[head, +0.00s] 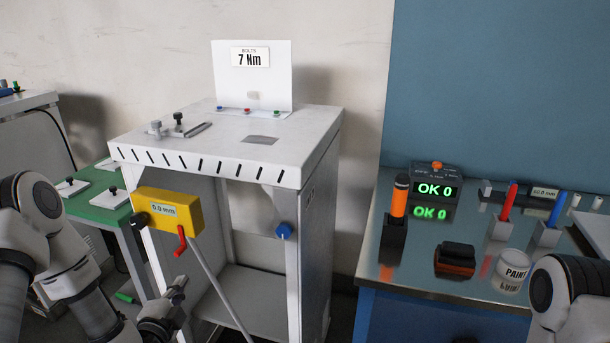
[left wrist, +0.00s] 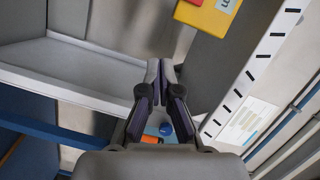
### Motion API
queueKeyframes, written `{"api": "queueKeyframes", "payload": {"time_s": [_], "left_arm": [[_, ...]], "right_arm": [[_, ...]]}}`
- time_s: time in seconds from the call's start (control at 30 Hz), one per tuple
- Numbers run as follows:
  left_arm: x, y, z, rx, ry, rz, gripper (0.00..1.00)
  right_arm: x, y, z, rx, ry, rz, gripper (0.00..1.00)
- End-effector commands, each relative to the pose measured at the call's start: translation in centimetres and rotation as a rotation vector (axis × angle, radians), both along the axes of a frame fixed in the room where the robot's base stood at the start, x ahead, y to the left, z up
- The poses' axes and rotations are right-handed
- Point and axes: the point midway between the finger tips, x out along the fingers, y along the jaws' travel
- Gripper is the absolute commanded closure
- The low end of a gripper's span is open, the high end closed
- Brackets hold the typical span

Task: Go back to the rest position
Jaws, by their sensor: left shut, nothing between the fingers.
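My left gripper (head: 178,287) is at the bottom of the head view, in front of the white dispenser frame (head: 240,150) and below its top. It is shut and empty. In the left wrist view its two fingers (left wrist: 160,68) meet at the tips with nothing between them. My right arm shows only as a dark and white link at the bottom right corner of the head view. Its gripper is outside the picture.
A yellow box (head: 168,211) reading 0.0 mm, with a red lever (head: 181,241), is close above my left gripper. A blue knob (head: 284,231) is on the frame's front right. A metal-topped bench (head: 400,262) with a paint pot (head: 514,265) stands at right, a green table (head: 95,207) at left.

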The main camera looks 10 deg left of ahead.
Motion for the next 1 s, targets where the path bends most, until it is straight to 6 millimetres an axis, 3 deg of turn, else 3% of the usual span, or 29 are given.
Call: {"api": "queueKeyframes", "payload": {"time_s": [0.07,0.17,0.27,0.37,0.4,0.5,0.6,0.7,0.8,1.0], "left_arm": [[-0.3,-1.1,-1.4,0.014,0.033,-0.03,1.0],[-1.3,-5.4,-4.7,0.056,0.134,-0.133,1.0],[-4.6,-10.1,-10.7,-0.009,0.372,-0.222,1.0],[-10.5,-13.6,-16.9,-0.23,0.687,-0.186,1.0],[-13.4,-14.4,-18.9,-0.335,0.818,-0.12,1.0],[-20.8,-15.0,-22.2,-0.613,1.094,0.195,1.0],[-25.6,-14.3,-22.8,-0.842,1.196,0.573,1.0],[-27.9,-14.0,-22.9,-0.981,1.198,0.827,1.0],[-28.3,-14.0,-22.9,-1.042,1.176,0.919,1.0],[-28.3,-14.0,-22.9,-1.046,1.173,0.924,1.0]], "right_arm": [[0.0,0.0,0.0,0.0,0.0,0.0,0.37],[0.0,0.0,0.0,0.0,0.0,0.0,0.37],[0.0,0.0,0.0,0.0,0.0,0.0,0.37],[0.0,0.0,0.0,0.0,0.0,0.0,0.37],[0.0,0.0,0.0,0.0,0.0,0.0,0.37],[0.0,0.0,0.0,0.0,0.0,0.0,0.37],[0.0,0.0,0.0,0.0,0.0,0.0,0.37],[0.0,0.0,0.0,0.0,0.0,0.0,0.37],[0.0,0.0,0.0,0.0,0.0,0.0,0.37],[0.0,0.0,0.0,0.0,0.0,0.0,0.37]]}}
